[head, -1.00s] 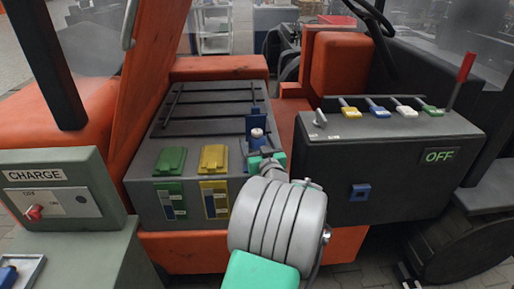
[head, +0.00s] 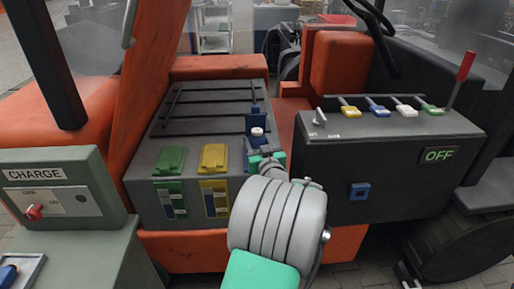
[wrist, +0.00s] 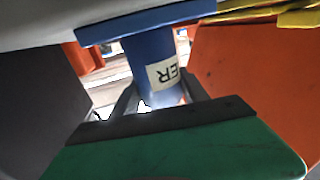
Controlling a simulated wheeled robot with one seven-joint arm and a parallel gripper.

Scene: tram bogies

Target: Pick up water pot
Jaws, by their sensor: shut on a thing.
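The water pot (wrist: 148,62) shows in the wrist view as a blue cylinder with a wider blue rim. Its white label reads "ER" in part. My gripper (wrist: 158,100) has its dark fingers on either side of the cylinder and is shut on it. In the head view my gripper (head: 265,155) is at the right end of the grey battery box, just in front of a raised blue part (head: 256,117) and a small white-topped piece (head: 257,132). My wrist hides most of what is held there.
Green (head: 170,160) and yellow (head: 214,157) flaps sit left on the grey box (head: 190,125). A dark console (head: 380,160) with coloured levers and an OFF display stands close on the right. A grey CHARGE panel (head: 60,190) is at left. Orange bodywork surrounds the box.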

